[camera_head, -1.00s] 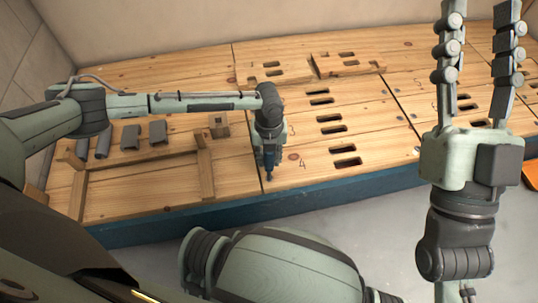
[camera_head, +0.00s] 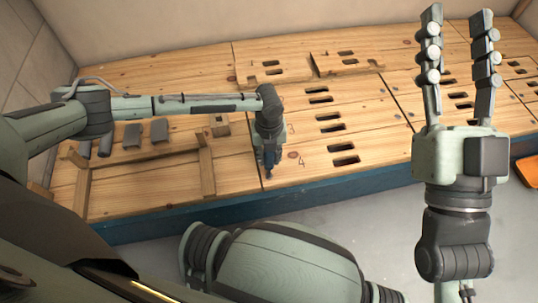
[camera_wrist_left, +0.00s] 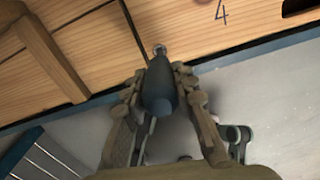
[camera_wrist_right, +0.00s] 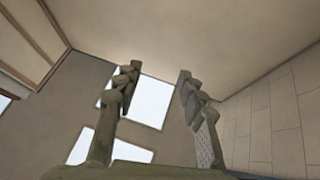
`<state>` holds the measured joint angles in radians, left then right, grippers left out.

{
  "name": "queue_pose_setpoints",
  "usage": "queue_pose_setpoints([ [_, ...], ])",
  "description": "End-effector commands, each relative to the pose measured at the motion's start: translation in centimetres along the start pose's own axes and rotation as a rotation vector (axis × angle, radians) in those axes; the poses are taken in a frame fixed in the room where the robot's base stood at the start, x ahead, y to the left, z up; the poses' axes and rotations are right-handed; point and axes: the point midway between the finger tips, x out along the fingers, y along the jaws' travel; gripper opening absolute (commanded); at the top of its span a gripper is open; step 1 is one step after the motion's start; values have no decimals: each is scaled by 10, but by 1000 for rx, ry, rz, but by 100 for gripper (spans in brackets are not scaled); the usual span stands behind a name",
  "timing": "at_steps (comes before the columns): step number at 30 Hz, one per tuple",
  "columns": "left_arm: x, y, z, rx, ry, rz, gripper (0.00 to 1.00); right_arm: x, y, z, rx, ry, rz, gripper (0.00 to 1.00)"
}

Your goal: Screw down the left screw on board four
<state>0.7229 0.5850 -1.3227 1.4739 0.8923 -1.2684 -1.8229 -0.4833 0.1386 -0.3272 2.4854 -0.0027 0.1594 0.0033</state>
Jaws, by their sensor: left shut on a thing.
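Board four (camera_head: 318,172) is the front plank marked 4, with a dark slot in it. My left gripper (camera_head: 268,152) is over its left end, shut on a dark blue screwdriver (camera_wrist_left: 159,88) that points down. The metal tip (camera_wrist_left: 160,50) reaches the wood beside the seam at the board's left end. The left screw cannot be made out apart from the tip, so I cannot tell how deep it sits. My right gripper (camera_head: 459,60) is open and empty, raised with its fingers upward; the right wrist view shows nothing between its fingers (camera_wrist_right: 157,85).
Loose wooden bars (camera_head: 206,170) and dark grey blocks (camera_head: 159,131) lie on the deck at left. Slotted boards fill the back and right. A blue front edge (camera_head: 215,212) borders the deck. An orange object (camera_head: 526,171) is at far right.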

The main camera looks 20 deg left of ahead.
Motion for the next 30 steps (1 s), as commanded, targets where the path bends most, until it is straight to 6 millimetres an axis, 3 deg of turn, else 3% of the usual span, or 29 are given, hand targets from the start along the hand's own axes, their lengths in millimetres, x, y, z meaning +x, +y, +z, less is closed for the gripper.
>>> queue_pose_setpoints([
  [11, -2, 0, 0, 0, -1, 0, 0, -10, -3, 36, 7, -182, -4, 40],
  [30, -16, 0, 0, 0, 0, 0, 0, -30, 20, 92, -48, -487, 28, 40],
])
